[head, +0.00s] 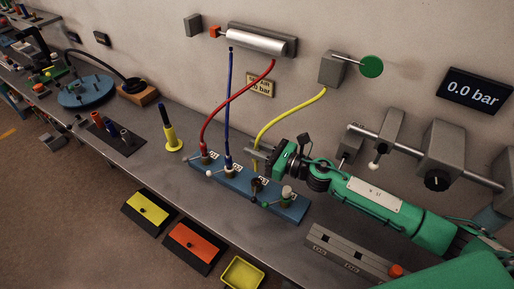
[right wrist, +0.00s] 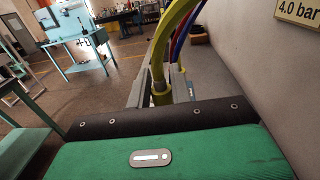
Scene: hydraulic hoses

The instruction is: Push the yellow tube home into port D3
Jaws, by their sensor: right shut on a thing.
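The yellow tube (head: 290,108) hangs from a grey wall box and curves down to my right gripper (head: 256,156). The gripper is shut on the tube near its lower end, above the blue port block (head: 291,207). A short length of tube shows below the fingers, close over a port; whether it touches or enters that port I cannot tell. In the right wrist view the yellow tube (right wrist: 161,55) rises from between the grey fingers (right wrist: 157,92). My left gripper is not in view.
A red hose (head: 230,98) and a blue hose (head: 229,105) stand in ports left of the yellow tube. Valves and a grey pipe (head: 400,150) are on the wall at right. Yellow and orange boxes (head: 192,243) lie below the bench edge.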

